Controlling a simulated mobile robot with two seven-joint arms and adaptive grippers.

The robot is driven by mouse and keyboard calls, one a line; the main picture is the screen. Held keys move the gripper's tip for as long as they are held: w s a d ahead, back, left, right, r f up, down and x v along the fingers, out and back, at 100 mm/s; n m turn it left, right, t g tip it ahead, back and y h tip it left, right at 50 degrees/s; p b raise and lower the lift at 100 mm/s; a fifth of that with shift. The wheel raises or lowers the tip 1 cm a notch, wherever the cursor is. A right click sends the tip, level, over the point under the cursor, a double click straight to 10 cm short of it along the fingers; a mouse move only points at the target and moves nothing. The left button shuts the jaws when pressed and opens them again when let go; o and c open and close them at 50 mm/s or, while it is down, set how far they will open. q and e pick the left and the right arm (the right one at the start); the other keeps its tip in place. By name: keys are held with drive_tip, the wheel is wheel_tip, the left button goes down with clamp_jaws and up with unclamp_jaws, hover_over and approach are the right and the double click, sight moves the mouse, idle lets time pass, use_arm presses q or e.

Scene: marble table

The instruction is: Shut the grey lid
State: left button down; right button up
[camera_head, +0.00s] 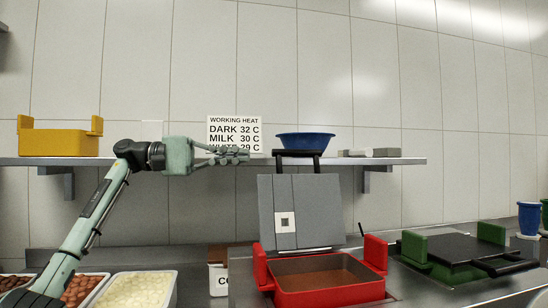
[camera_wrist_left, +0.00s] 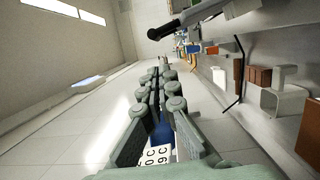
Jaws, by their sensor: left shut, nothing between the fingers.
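The grey lid (camera_head: 308,212) stands raised, nearly upright, at the back of a red open-topped box (camera_head: 330,297) with a brown inside. A black handle (camera_head: 310,154) sticks up from the lid's top edge. My left gripper (camera_head: 246,155) is shut and empty. It points right, at about handle height, with its fingertips left of the handle and apart from it in the head view. The left wrist view shows its closed fingers (camera_wrist_left: 163,70); I cannot clearly make out the lid there. My right gripper is not in view.
A wall shelf (camera_head: 400,161) behind holds a yellow bin (camera_head: 58,143), a blue bowl (camera_head: 306,141) and grey blocks (camera_head: 386,153). A green box with a dark lid (camera_head: 455,249) and a blue cup (camera_head: 529,219) stand right. White food trays (camera_head: 172,290) stand lower left.

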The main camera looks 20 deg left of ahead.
sight(282, 154)
use_arm(q)
drive_tip(key=x, duration=0.5)
drive_tip(key=p+x, duration=0.1)
drive_tip(key=x, duration=0.2)
drive_tip(key=shift+s+d+r, duration=0.15)
drive_tip(key=shift+s+d, duration=0.05)
drive_tip(key=shift+s, duration=0.1)
drive_tip(key=shift+w+d, duration=0.25)
drive_tip(key=shift+d, duration=0.3)
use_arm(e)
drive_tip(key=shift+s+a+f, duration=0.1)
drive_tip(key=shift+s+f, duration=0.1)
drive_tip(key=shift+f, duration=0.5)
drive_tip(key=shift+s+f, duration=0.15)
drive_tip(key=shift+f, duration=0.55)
use_arm(q)
drive_tip(key=shift+d, duration=0.1)
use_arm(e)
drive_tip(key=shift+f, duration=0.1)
